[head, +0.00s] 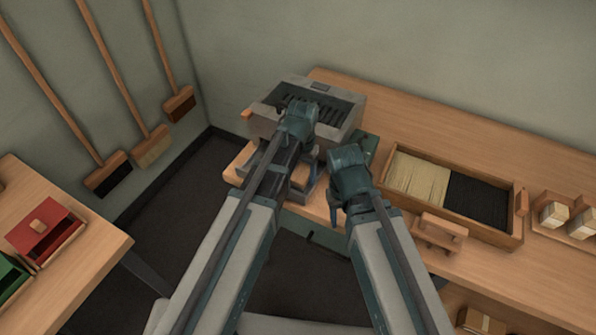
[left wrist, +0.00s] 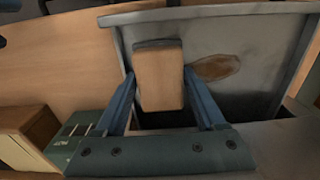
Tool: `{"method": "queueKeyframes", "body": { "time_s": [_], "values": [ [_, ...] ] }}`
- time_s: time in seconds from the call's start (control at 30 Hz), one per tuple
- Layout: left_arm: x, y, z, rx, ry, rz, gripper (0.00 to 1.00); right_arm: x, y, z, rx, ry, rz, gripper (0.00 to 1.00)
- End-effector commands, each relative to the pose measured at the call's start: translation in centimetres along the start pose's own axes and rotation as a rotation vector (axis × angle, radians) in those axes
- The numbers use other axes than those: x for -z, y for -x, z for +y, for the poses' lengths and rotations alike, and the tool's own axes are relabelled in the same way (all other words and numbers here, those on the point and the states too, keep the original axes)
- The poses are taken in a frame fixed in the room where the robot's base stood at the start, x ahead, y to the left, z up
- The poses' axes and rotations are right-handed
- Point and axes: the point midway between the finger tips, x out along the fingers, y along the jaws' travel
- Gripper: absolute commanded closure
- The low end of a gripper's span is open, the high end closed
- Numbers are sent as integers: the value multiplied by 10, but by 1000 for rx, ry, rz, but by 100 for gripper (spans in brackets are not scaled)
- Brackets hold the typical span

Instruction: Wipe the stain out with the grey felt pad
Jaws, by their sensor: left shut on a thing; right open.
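The pad is a wooden-backed block (left wrist: 158,85) with a dark grey edge, in the left wrist view. My left gripper (left wrist: 158,112) is shut on it, one blue finger on each side. The brown oval stain (left wrist: 216,67) lies on a grey metal surface (left wrist: 262,45), just right of the block; I cannot tell whether the pad touches that surface. In the head view my left gripper (head: 297,122) is over the grey slotted machine (head: 350,101); pad and stain are hidden there. My right gripper (head: 343,200) is open, to the right and nearer the bench's front edge.
A wooden tray (head: 410,206) of pale and black bristles stands on the bench (head: 470,134) right of my right gripper. A green thing (head: 366,148) is beside the machine. Brooms (head: 150,147) lean on the left wall. A red box (head: 45,232) sits on another table.

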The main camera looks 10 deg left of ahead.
Motion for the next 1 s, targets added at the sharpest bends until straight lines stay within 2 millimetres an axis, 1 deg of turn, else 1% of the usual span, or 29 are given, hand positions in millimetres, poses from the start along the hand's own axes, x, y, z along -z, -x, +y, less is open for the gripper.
{"method": "queueKeyframes", "body": {
  "time_s": [0.07,0.1,0.23,0.37,0.7,1.0],
  "values": [
    [0,-3,0,0,0,0,73,0,-3,0,0,0,0,50],
    [0,-4,0,0,0,0,80,0,-4,0,0,0,0,50],
    [0,-3,-1,0,0,0,80,0,-3,0,0,0,0,50],
    [0,-3,-7,1,1,0,80,0,-3,0,0,0,0,50],
    [0,-1,-34,1,2,0,80,0,-1,0,0,0,0,50],
    [0,-1,-38,1,0,0,80,0,-1,0,0,0,0,50]
  ]
}}
